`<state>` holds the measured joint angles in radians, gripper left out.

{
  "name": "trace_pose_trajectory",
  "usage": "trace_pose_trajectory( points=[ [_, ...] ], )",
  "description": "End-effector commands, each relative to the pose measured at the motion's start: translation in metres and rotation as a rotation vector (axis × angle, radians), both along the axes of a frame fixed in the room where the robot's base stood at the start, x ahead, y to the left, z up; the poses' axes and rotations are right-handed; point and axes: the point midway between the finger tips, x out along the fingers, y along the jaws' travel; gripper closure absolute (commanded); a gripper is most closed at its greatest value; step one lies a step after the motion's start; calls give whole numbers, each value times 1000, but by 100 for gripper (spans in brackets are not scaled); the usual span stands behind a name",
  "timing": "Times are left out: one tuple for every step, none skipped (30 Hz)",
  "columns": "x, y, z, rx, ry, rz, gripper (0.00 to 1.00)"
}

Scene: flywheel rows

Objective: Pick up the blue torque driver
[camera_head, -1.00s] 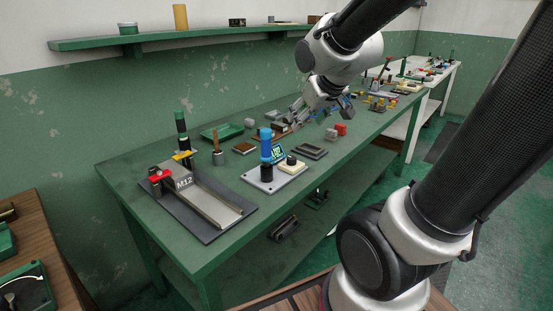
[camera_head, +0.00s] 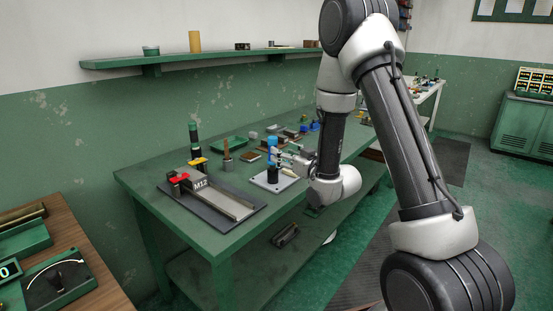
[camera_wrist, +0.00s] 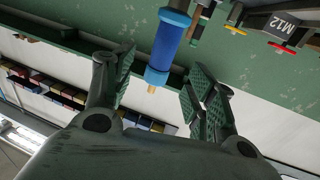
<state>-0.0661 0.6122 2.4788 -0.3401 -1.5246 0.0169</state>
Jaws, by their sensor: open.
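The blue torque driver (camera_head: 271,143) stands upright on a light grey plate (camera_head: 268,187) near the front edge of the green workbench. Its lower part near the plate looks dark in the head view. In the wrist view the blue torque driver (camera_wrist: 169,45) shows between the two finger pads, which are spread apart with a gap on each side. My gripper (camera_wrist: 158,75) is open. In the head view my gripper (camera_head: 284,154) is beside the driver on its right, pointing left at it. I cannot tell whether any finger touches it.
A dark fixture marked M12 (camera_head: 225,197) with red and yellow parts lies to the left. A black and green upright tool (camera_head: 194,136) and a brown-handled tool (camera_head: 227,148) stand behind. A green tray (camera_head: 229,143) and small parts lie farther back. A wall shelf (camera_head: 215,58) runs above.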

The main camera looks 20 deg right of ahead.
Motion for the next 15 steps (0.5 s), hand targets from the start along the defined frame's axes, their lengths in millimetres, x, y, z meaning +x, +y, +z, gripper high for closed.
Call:
trace_pose_trajectory(
  points=[
    [6,3,0,0,-2,1,44],
    [9,5,0,0,-2,1,44],
    [14,7,-1,-1,0,1,44],
    [17,8,-2,0,1,1,44],
    [20,10,-3,0,0,1,44],
    [25,12,-5,0,0,1,44],
    [29,14,-6,0,0,1,44],
    [34,16,-8,0,0,1,44],
    [39,19,-11,1,1,1,44],
    [44,21,-12,1,1,0,44],
    [48,23,-10,0,-1,0,44],
    [53,25,-10,0,-1,0,44],
    [56,26,-10,0,0,0,44],
    [58,27,-10,0,0,0,44],
    [60,28,-10,0,0,-1,44]
  ],
)
